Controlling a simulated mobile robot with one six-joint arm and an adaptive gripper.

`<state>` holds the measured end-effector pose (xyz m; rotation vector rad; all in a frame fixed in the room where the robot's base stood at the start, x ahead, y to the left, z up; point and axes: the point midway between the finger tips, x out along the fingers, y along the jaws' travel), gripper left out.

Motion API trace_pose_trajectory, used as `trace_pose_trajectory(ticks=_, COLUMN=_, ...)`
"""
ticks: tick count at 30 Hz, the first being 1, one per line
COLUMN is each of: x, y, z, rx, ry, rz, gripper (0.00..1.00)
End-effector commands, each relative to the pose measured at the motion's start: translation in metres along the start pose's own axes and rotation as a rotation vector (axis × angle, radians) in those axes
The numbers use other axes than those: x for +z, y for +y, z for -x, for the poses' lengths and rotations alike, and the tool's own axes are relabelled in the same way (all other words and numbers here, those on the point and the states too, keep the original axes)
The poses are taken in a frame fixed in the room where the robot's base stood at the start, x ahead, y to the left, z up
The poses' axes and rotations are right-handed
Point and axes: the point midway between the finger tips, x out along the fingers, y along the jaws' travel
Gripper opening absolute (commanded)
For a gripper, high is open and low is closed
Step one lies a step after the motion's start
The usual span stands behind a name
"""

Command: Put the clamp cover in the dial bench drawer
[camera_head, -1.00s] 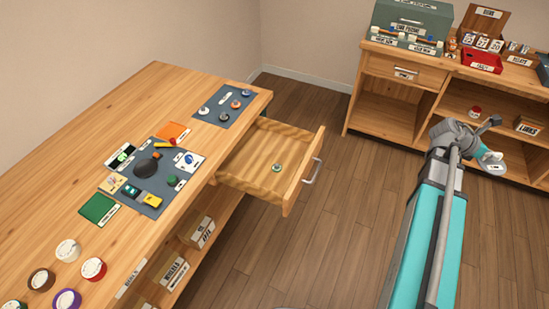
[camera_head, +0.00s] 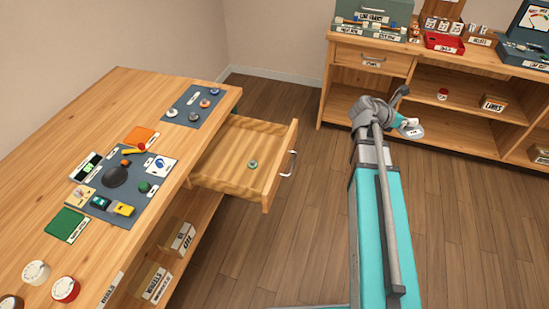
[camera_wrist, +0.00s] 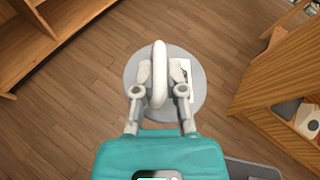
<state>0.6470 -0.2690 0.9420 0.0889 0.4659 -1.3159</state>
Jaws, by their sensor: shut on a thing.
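My gripper (camera_wrist: 159,91) is shut on the white loop handle of a grey round cover with a white label, which I take to be the clamp cover (camera_wrist: 140,70). In the head view the clamp cover (camera_head: 412,132) hangs at the end of my arm, over open floor, right of the bench. The dial bench drawer (camera_head: 280,168) is pulled open from the bench's right side. A small green round piece (camera_head: 252,164) lies in it, with bare wood around. The cover is apart from the drawer.
The dial bench (camera_head: 120,95) holds grey mats with small parts, a green square and several round dials. Boxes sit on its lower shelf. A shelf unit (camera_head: 430,72) with a teal case and red tray stands at the back right. Floor between them is clear.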

Motion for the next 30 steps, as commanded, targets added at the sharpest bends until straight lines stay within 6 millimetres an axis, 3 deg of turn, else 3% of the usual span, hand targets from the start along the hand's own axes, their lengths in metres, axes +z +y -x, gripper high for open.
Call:
trace_pose_trajectory(ticks=3, x=-0.018, y=0.024, z=0.025, rx=0.041, ry=-0.009, rz=0.017, gripper=0.00)
trace_pose_trajectory(ticks=12, x=-0.056, y=0.071, z=0.090, rx=0.132, ry=-0.028, rz=0.055, gripper=0.00)
trace_pose_trajectory(ticks=30, x=-0.142, y=0.133, z=0.229, rx=0.313, ry=-0.068, rz=0.132, gripper=0.00)
